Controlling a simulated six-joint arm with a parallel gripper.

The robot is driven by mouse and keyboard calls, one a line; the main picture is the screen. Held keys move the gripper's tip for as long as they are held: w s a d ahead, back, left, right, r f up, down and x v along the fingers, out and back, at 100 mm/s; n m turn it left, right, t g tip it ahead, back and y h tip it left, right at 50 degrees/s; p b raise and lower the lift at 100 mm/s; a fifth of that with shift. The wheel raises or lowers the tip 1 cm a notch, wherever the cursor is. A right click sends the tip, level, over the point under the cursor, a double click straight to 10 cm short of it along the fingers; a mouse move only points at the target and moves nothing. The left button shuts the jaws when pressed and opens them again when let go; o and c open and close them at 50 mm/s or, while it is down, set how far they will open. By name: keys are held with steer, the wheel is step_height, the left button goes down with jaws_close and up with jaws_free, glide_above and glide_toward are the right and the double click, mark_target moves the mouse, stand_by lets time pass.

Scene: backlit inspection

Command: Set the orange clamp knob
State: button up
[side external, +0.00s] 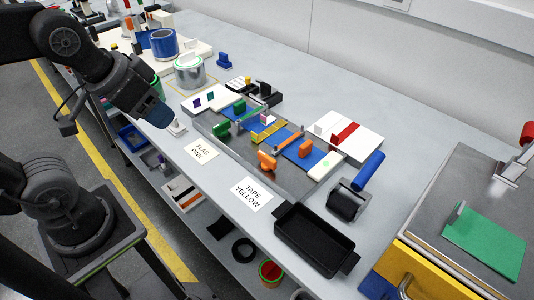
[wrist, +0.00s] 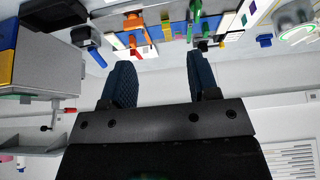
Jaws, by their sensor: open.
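On the fixture plate (side external: 292,183) in the middle of the bench, an orange knob-like piece (side external: 267,160) stands at the near edge of a blue strip. A second orange block (side external: 305,149) and a slim orange bar (side external: 290,140) are close by; I cannot tell which is the clamp knob. Orange parts (wrist: 135,27) also show at the top of the wrist view, which looks upside down. My gripper (wrist: 161,78) is open and empty, its two dark blue fingers apart. In the side view my gripper (side external: 153,112) hangs left of the fixture, well apart from the orange parts.
Green blocks (side external: 222,129) share the fixture. A black tray (side external: 314,243), a blue-handled roller (side external: 356,187) and a white-and-red block (side external: 346,135) surround it. Labels "FLAG PINK" (side external: 201,152) and "TAPE YELLOW" (side external: 252,194) lie in front. Cans (side external: 189,72) stand at the back left.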

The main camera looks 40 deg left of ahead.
steer(key=shift+c, duration=0.8)
steer(key=shift+w+r+m, duration=0.15)
steer(key=shift+w+m, duration=0.15)
steer(key=shift+c, duration=0.6)
steer(key=w+m, duration=0.1)
steer(key=w+d+m+g, duration=0.1)
steer(key=w+m, duration=0.1)
steer(key=w+d+m, duration=0.1)
steer(key=w+m, duration=0.1)
steer(key=shift+w+r+g, duration=0.25)
steer(key=shift+r+g, duration=0.1)
steer(key=shift+g, duration=0.05)
steer(key=shift+c, duration=0.2)
steer(key=m+g, duration=0.4)
steer(key=m, duration=0.8)
glide_toward(267, 156)
step_height(267, 156, down, 10)
steer(key=shift+s+f, duration=0.1)
steer(key=shift+s, duration=0.05)
steer(key=shift+c, duration=0.2)
jaws_close()
